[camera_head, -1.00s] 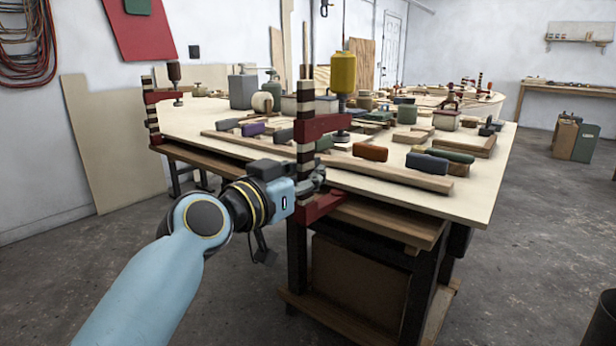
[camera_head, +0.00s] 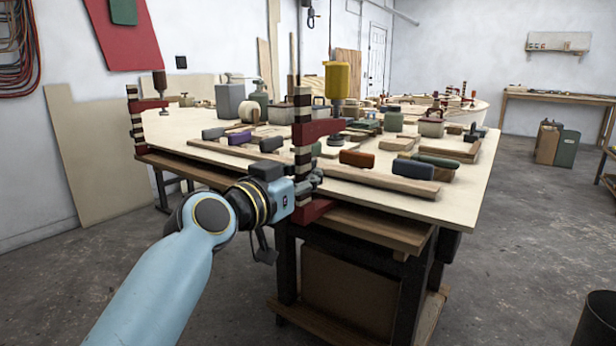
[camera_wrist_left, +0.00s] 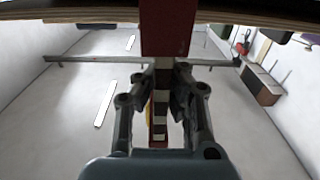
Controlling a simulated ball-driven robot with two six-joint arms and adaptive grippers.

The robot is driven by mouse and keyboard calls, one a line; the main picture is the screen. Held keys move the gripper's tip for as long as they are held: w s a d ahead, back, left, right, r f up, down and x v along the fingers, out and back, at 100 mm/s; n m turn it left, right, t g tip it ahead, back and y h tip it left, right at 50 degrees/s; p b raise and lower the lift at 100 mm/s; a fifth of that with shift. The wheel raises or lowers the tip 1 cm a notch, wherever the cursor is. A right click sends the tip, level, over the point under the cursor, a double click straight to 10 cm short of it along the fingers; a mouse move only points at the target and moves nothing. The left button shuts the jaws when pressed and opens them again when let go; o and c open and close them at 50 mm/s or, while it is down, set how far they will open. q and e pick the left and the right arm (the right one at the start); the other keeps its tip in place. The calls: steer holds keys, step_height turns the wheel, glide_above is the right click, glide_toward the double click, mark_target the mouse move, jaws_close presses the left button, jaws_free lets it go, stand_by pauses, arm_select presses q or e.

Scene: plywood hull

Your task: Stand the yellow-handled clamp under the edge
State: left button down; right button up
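The yellow-handled clamp (camera_head: 338,78) stands upright at the near edge of the plywood-topped workbench (camera_head: 448,208). Its striped bar (camera_head: 302,130) is just outside the edge. Its red upper jaw reaches over the top and its red lower jaw (camera_head: 315,210) is below the edge. I cannot tell whether either touches the wood. My left gripper (camera_head: 308,184) is shut on the bar, close to the lower jaw. In the left wrist view my left gripper (camera_wrist_left: 162,88) has a finger on each side of the striped bar. My right gripper is not in view.
A second red-jawed clamp (camera_head: 136,115) stands at the bench's left end. Sanding blocks, a wooden strip (camera_head: 375,180) and a grey canister (camera_head: 229,102) lie or stand on the top. A lower shelf (camera_head: 320,320) is under the bench.

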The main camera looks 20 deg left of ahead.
arm_select(q)
steer(key=shift+w+r, duration=0.1)
steer(key=shift+w, duration=0.05)
steer(key=shift+b+x, duration=0.8)
steer(key=shift+x, duration=1.6)
steer(key=c, duration=2)
jaws_free()
steer(key=shift+c, duration=0.2)
steer(key=o, duration=0.6)
steer(key=shift+o, duration=0.2)
steer(key=shift+f, duration=0.2)
